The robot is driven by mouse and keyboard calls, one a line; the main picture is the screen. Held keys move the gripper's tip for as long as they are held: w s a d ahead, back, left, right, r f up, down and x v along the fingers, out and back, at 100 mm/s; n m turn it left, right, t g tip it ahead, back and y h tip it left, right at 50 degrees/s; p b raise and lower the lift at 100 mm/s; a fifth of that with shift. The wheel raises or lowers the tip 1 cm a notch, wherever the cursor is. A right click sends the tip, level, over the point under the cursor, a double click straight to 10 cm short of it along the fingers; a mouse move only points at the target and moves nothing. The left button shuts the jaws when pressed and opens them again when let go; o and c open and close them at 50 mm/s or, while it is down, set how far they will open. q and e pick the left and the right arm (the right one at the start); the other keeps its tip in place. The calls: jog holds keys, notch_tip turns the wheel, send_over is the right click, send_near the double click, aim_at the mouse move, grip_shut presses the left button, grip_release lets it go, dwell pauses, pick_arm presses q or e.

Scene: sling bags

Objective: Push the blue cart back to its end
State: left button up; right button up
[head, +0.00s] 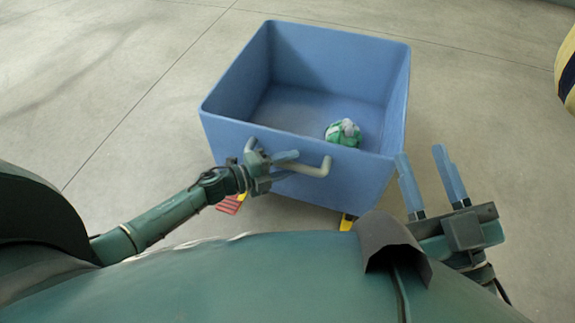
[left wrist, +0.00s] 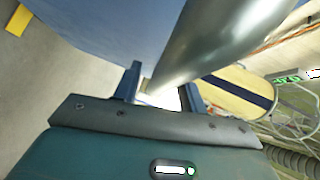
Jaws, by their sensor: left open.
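The blue cart (head: 300,185) is an open-topped box standing on the floor right in front of me, with a grey bar handle (head: 318,167) on its near side. My left gripper (head: 290,164) is at the left part of this handle, jaws open. In the left wrist view the shiny handle tube (left wrist: 205,45) runs down to the gap between the fingers (left wrist: 162,82), and the cart's blue wall (left wrist: 120,30) fills the upper middle. I cannot tell whether the fingers touch the tube. My right gripper (head: 421,157) is open and empty, just right of the cart's near right corner.
A green and white bundle (head: 343,132) lies inside the cart. A yellow and dark striped object (head: 567,75) stands at the right edge. Red and yellow parts (head: 232,203) show beneath the cart. The concrete floor behind and left of the cart is clear.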

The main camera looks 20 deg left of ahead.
pick_arm(q)
jog(key=shift+d, duration=0.1)
jog(key=shift+c, duration=0.2)
grip_shut()
dwell(0.4)
